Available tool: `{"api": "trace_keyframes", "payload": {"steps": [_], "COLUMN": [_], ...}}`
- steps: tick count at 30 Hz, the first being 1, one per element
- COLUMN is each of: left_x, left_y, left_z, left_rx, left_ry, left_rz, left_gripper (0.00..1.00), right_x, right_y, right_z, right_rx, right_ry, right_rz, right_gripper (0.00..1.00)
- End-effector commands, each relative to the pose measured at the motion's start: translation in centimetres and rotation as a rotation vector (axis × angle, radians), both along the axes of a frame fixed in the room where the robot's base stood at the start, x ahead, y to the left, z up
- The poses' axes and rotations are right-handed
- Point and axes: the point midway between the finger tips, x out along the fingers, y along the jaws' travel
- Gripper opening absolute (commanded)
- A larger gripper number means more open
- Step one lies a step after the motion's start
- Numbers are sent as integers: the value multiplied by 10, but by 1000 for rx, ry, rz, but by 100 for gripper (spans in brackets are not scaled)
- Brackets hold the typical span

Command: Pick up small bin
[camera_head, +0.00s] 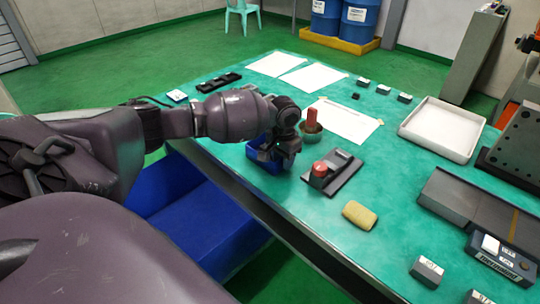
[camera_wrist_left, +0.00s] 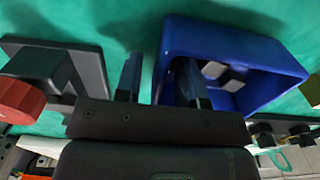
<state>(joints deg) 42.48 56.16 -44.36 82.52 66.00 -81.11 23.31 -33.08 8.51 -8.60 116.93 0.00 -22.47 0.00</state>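The small blue bin (camera_head: 262,160) sits on the green table near its left edge, partly hidden by my left gripper. In the left wrist view the small bin (camera_wrist_left: 222,35) is open-topped and holds a few small grey-white blocks. My left gripper (camera_head: 280,157) is at the bin, pointing down. In the left wrist view its fingers (camera_wrist_left: 160,82) are apart: one is outside the bin's near side wall, the other overlaps the bin's interior. That wall shows between them; I cannot tell whether either finger touches it. My right gripper is not in view.
A black fixture with a red knob (camera_head: 320,169) and a bowl with a reddish block (camera_head: 311,122) stand close right of the gripper. A yellow sponge (camera_head: 359,215), white tray (camera_head: 442,130) and papers lie farther off. A large blue container (camera_head: 200,225) is below the table edge.

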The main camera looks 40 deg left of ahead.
Motion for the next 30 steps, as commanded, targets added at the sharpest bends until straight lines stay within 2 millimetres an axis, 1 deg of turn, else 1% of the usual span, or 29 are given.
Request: {"api": "trace_keyframes", "payload": {"steps": [2,3,8,9,10,20,23,26,29,30], "left_x": [0,0,0,0,0,1,1,1,2,2], "left_y": [0,0,0,0,0,0,0,0,0,0], "left_z": [1,1,1,1,1,2,5,15,32,41], "left_rx": [0,0,0,0,0,0,0,0,0,0], "left_ry": [-1,-1,-1,-1,-1,-2,-4,-6,-8,-10], "left_rz": [0,0,0,0,0,1,1,1,1,0], "left_gripper": [36,33,9,2,0,0,0,0,0,0], "right_x": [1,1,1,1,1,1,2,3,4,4], "right_y": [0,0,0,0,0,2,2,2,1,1], "right_z": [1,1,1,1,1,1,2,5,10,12], "right_rx": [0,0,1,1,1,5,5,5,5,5], "right_ry": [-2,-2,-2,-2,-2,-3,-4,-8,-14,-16], "right_rz": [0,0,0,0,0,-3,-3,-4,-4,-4], "right_gripper": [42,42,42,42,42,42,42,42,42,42]}}
